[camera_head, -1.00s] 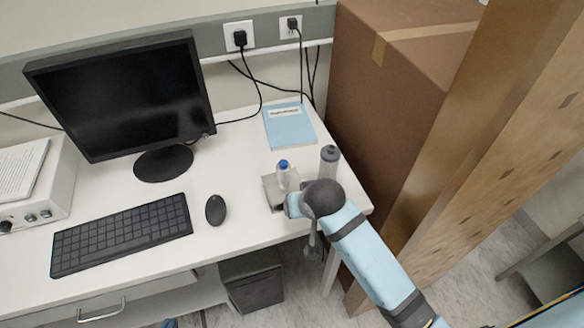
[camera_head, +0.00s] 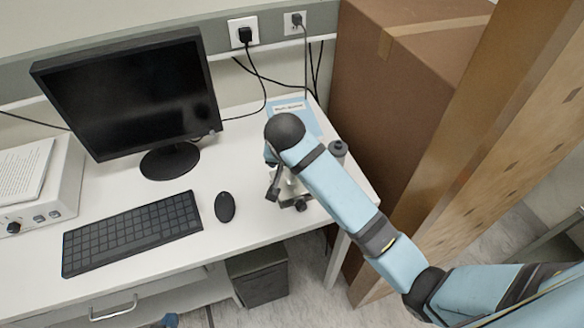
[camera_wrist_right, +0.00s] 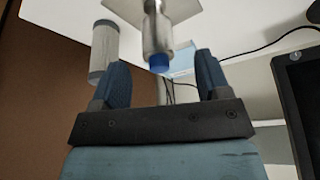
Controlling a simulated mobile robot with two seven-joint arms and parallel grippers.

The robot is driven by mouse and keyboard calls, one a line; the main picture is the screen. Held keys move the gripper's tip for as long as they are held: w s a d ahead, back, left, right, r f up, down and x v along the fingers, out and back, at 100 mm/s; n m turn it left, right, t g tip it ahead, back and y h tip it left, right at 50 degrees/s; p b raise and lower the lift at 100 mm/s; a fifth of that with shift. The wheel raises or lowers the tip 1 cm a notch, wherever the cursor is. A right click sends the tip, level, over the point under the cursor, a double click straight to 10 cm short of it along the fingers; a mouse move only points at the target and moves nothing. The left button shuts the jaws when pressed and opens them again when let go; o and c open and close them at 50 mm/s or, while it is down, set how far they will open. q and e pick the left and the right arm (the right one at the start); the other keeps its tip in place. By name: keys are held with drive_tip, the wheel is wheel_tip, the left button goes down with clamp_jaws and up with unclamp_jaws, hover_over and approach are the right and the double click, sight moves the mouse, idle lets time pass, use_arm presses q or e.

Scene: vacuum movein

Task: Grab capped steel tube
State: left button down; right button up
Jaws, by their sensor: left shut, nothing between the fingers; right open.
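A steel tube with a blue cap (camera_wrist_right: 158,38) shows in the right wrist view, upside down in the picture. It stands at a flat square holder (camera_wrist_right: 185,8). My right gripper (camera_wrist_right: 163,61) is open; its two blue fingers are on either side of the capped end, with gaps to both sides. In the head view my right arm hides most of the tube, and the right gripper (camera_head: 286,193) is partly seen below the arm. My left gripper (camera_head: 171,320) shows only as a small piece at the bottom edge, away from the tube, shut and empty.
A grey bottle (camera_head: 338,152) stands close to the right of the tube and also shows in the wrist view (camera_wrist_right: 103,50). A brown box (camera_head: 390,110) rises beside the desk. A mouse (camera_head: 225,207), keyboard (camera_head: 130,235) and monitor (camera_head: 125,100) lie to the left.

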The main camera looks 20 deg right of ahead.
drive_tip(key=shift+d+p+x, duration=0.2)
drive_tip(key=shift+p+x, duration=0.55)
drive_tip(key=shift+x, duration=2.4)
drive_tip(key=c, duration=1.1)
